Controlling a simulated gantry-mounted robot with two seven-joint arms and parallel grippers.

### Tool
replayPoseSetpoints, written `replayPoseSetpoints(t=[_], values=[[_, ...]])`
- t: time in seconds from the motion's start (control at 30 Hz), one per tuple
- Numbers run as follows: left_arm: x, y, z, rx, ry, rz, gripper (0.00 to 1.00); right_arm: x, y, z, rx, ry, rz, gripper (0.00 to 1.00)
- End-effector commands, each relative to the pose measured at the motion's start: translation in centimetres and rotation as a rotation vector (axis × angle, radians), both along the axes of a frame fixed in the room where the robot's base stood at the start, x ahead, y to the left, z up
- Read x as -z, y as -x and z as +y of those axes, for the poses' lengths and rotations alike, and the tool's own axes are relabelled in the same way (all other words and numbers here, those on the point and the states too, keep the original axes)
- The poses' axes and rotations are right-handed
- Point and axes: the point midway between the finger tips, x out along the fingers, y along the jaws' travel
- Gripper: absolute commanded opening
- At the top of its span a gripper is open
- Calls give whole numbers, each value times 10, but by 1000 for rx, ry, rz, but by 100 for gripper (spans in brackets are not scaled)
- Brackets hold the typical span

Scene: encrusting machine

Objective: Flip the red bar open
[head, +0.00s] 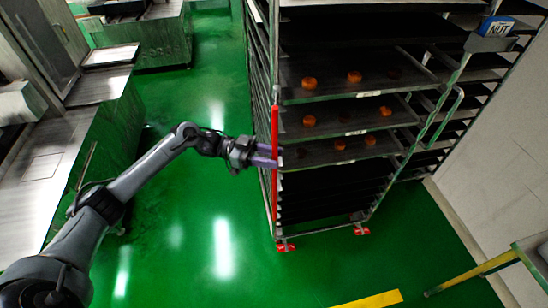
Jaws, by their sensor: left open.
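The red bar (274,191) stands upright along the front left post of a tall tray rack (325,231). My left gripper (274,155) is at the bar's mid-height, with its purple fingers at the bar and reaching to the rack's edge. The fingers are open. Whether they touch the bar is too small to tell. My right gripper is not in the head view.
The rack holds several dark trays, some with round orange-brown pieces (309,83). Metal machines (60,150) stand at left. The green floor (190,230) between is clear. A yellow-railed frame (490,264) is at lower right.

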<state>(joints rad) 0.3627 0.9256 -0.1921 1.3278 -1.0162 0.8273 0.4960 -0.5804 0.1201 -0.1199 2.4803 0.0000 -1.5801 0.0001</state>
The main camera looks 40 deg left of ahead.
Motion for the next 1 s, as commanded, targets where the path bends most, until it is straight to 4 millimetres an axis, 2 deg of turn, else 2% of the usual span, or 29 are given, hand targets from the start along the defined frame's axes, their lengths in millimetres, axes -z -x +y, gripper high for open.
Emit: replayPoseSetpoints(t=[0.3,0.5,0.7,1.0], values=[[3,23,49,-2,-3,3,40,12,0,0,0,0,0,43],[2,36,74,-1,-2,3,40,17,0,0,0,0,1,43],[0,41,85,1,0,0,40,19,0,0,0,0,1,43],[0,42,86,1,0,0,40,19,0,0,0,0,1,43]])
